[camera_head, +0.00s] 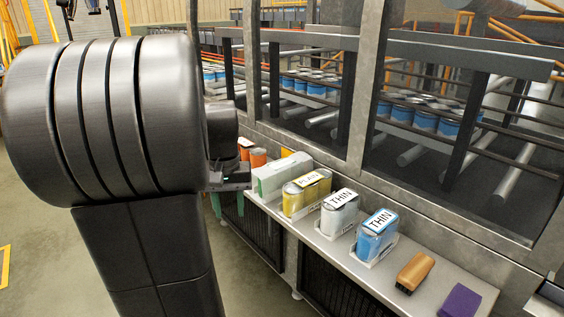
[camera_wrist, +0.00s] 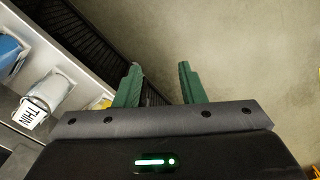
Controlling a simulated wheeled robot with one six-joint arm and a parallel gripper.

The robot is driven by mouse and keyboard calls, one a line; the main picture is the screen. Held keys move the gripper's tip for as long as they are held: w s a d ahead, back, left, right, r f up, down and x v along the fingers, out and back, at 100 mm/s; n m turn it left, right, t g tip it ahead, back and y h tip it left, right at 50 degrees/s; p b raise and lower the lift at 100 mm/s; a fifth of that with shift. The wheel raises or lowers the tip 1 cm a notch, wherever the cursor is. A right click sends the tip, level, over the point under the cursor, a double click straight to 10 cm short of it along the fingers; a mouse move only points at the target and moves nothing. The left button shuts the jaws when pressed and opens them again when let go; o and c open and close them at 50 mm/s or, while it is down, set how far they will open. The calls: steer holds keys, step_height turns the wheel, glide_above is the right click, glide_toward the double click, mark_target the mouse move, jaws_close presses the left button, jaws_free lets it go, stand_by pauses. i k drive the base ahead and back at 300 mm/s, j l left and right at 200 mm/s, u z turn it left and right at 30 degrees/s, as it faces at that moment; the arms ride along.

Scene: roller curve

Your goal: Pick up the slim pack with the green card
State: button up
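A whitish pack with a white THIN card (camera_head: 339,212) stands on the ledge. To its right is a blue pack with a THIN card (camera_head: 376,235). To its left are a yellow pack with a PLAIN card (camera_head: 306,194) and a pale greenish, box-like item (camera_head: 282,176). In the wrist view, a whitish pack with a THIN card (camera_wrist: 50,90) and part of a blue one (camera_wrist: 8,52) show at the left. My gripper (camera_wrist: 160,67) is open and empty, its green fingers over the floor beside the ledge. My arm hides part of the head view.
The grey ledge (camera_head: 328,250) also bears orange items (camera_head: 258,158), a brown brush-like block (camera_head: 415,271) and a purple block (camera_head: 460,302). Metal posts and a framed wall rise behind it, with rollers and blue cans beyond. Open floor (camera_wrist: 245,50) lies in front.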

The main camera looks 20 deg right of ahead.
mark_target(269, 180)
steer(key=i+j+z, duration=0.15)
steer(key=i+z, duration=0.3)
steer(key=i+j+z, duration=0.35)
steer(key=z, duration=0.15)
steer(key=i+j+z, duration=0.75)
steer(key=j+z, duration=0.15)
steer(key=j, duration=0.25)
